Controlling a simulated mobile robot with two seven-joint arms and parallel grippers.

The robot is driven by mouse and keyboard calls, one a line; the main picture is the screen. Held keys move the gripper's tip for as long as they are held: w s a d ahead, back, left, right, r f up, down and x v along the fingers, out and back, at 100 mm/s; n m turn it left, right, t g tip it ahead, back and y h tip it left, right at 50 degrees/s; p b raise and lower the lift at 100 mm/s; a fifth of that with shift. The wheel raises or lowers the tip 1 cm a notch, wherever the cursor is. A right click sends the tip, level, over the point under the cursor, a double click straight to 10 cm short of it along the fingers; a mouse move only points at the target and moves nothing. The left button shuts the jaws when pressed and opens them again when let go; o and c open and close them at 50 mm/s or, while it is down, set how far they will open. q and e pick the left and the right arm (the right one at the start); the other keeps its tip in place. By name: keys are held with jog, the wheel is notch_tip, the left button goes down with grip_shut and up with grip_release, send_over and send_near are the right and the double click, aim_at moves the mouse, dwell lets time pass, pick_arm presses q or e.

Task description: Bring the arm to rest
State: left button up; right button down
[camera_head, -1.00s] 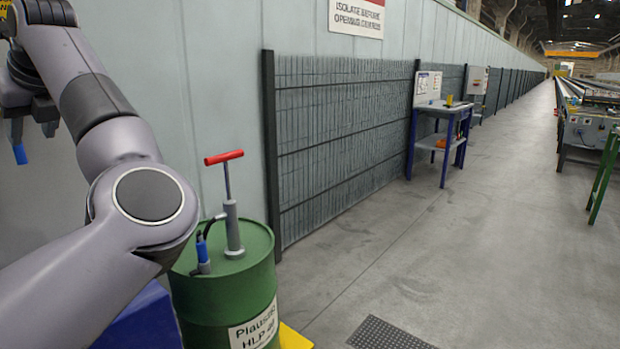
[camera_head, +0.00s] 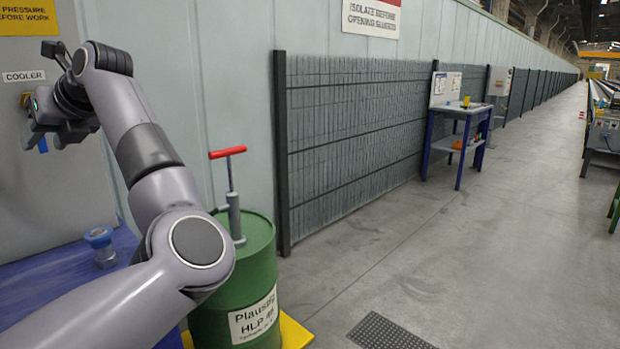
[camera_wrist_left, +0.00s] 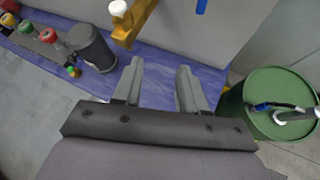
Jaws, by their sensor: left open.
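My left arm comes in from the lower left of the head view and bends up to the left. My left gripper (camera_head: 42,138) is beside the grey panel marked COOLER, high above the blue surface. In the left wrist view its two grey fingers (camera_wrist_left: 158,88) are apart, with nothing between them. A brass fitting (camera_wrist_left: 130,28) with a white top shows just beyond the left fingertip; I cannot tell whether they touch. My right gripper is in neither view.
A green drum (camera_head: 262,262) with a red-handled hand pump (camera_head: 232,195) stands close to my arm. The blue surface (camera_head: 40,283) carries a blue-topped fitting (camera_head: 101,246). A blue workbench (camera_head: 462,125) stands by the mesh fence (camera_head: 350,140).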

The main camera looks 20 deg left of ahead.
pick_arm(q)
jog(key=w+d+f+m+t+y+p, duration=0.15)
jog(key=w+d+m+t+y, duration=0.35)
jog(key=m, duration=0.6)
jog(key=d+f+m+t+y+p, duration=0.1)
jog(key=d+m+t+y+p, duration=0.25)
jog(key=m+t+y, duration=0.55)
jog(key=w+d+f+m+t+h+p, duration=0.1)
jog(key=d+f+m+t+h, duration=0.4)
jog(key=m+h, duration=0.45)
jog(key=w+d+f+m+t+h, duration=0.2)
jog(key=d+f+m+t+h, duration=0.2)
jog(key=d+f+m+h, duration=0.5)
jog(key=s+d+f+m+g+h+p, duration=0.1)
jog(key=s+d+f+m+g+h, duration=0.3)
jog(key=f, duration=0.4)
jog(key=s+d+f+m+g+h+p, duration=0.15)
jog(key=s+d+f+m+h, duration=0.25)
jog(key=f+m, duration=0.4)
jog(key=s+d+f+m+g, duration=0.1)
jog(key=s+d+f+g, duration=0.2)
jog(key=s+f, duration=0.3)
jog(key=s+d+f+m+g+h, duration=0.1)
jog(key=s+d+f+m+g, duration=0.1)
jog(key=s+f, duration=0.4)
jog(key=s+d+g, duration=0.1)
jog(key=s+g, duration=0.1)
jog(key=s, duration=0.1)
jog(key=shift+s+d+f, duration=0.15)
jog(key=shift+s+f, duration=0.25)
